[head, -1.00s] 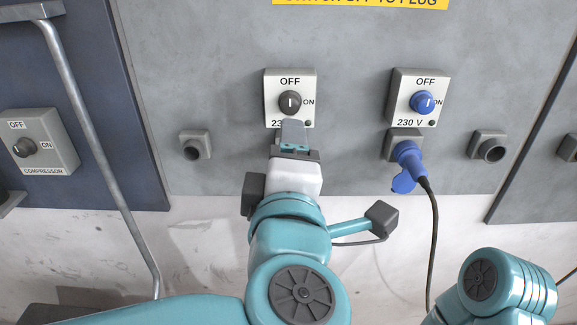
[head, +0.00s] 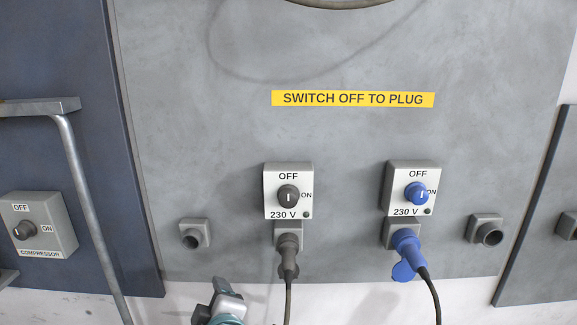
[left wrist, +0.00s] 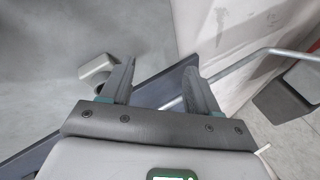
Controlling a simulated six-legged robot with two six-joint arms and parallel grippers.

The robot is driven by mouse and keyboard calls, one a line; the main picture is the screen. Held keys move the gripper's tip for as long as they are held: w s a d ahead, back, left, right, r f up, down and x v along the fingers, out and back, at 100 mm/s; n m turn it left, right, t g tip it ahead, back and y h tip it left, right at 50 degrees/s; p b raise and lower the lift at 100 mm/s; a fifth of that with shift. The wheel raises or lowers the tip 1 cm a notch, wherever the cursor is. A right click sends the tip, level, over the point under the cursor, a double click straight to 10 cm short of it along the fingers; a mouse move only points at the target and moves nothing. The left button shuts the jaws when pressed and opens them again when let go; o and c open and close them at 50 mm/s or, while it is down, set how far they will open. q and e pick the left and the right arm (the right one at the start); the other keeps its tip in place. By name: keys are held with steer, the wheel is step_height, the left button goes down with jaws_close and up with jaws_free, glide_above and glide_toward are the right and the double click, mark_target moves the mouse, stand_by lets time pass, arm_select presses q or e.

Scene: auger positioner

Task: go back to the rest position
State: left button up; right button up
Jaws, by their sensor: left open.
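My left gripper (head: 218,288) is low in the head view, below the panel's lower edge and left of the dark plug (head: 287,262). In the left wrist view (left wrist: 160,70) its two fingers stand apart with nothing between them. The dark plug sits in the socket under the left 230 V switch (head: 288,197), with its cable hanging down. The blue plug (head: 405,245) sits in the socket under the right 230 V switch (head: 417,194). My right gripper is not in view.
A grey pipe rail (head: 92,200) stands at the left by the compressor switch (head: 26,231). A yellow sign (head: 353,98) is above. In the left wrist view, a grey fitting (left wrist: 97,70) shows beyond one finger.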

arm_select(q)
steer(key=s+a+f+m+g+h+p, duration=0.1)
steer(key=s+a+f+m+g, duration=0.15)
steer(key=f, duration=0.65)
steer(key=s+a+f+m+g+h, duration=0.1)
steer(key=s+a+f+m, duration=0.15)
steer(key=f, duration=0.65)
steer(key=s+a+f+m+g+h+p, duration=0.1)
steer(key=s+a+f+g, duration=0.15)
steer(key=f, duration=0.65)
steer(key=s+d+f+m+g+h, duration=0.3)
steer(key=s+d+f+m, duration=0.1)
steer(key=s, duration=0.5)
steer(key=s+d+f+m+g+h, duration=0.3)
steer(key=s+d+m, duration=0.1)
steer(key=s, duration=0.5)
steer(key=shift+d+f+g+h, duration=0.3)
steer(key=shift+d+f+h, duration=0.1)
steer(key=shift+d, duration=0.35)
steer(key=shift+w+d, duration=0.1)
